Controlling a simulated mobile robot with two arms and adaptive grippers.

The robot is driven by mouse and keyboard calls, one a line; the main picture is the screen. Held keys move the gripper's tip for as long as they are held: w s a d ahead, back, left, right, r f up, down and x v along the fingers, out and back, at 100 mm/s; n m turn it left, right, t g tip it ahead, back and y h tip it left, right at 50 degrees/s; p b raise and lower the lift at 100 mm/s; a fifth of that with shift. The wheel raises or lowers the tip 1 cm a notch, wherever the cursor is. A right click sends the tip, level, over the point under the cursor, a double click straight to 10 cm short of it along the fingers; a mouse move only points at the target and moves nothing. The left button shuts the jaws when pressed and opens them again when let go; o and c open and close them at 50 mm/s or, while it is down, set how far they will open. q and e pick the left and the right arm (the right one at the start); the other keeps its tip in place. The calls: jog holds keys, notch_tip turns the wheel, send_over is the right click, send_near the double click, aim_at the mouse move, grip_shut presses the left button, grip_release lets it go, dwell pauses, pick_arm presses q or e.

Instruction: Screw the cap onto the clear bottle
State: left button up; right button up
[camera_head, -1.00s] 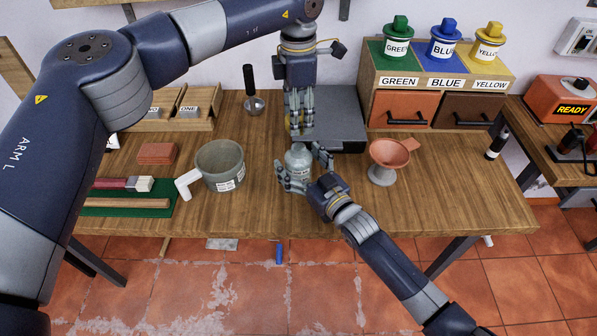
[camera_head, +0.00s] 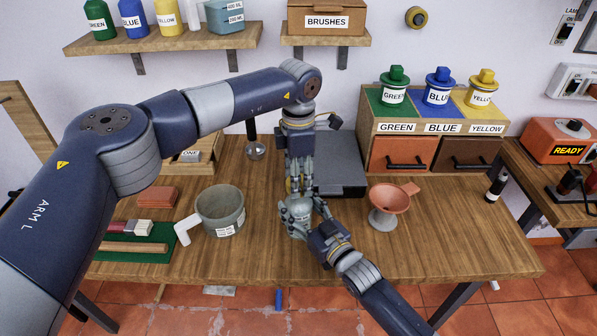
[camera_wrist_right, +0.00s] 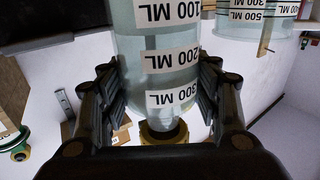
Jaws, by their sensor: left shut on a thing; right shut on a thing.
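The clear bottle (camera_head: 297,222) stands upright near the table's front. My right gripper (camera_head: 306,213) is shut around its body. In the right wrist view the bottle (camera_wrist_right: 158,52) appears upside down, with ML labels, between my right fingers (camera_wrist_right: 163,88). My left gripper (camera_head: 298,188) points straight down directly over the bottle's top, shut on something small. A brass-yellow piece, seemingly the cap (camera_head: 290,185), shows at its fingertips. A brass-yellow round part also shows at the bottle's neck end in the right wrist view (camera_wrist_right: 165,133). Whether cap and neck touch, I cannot tell.
A dark grey box (camera_head: 341,165) lies behind. A green mat (camera_head: 162,242) with a brush is at left. The table's front strip is clear.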

aim_at(299, 213)
dwell(0.5)
pick_arm(q)
jog(key=shift+f, duration=0.85)
jog(key=shift+f, duration=0.55)
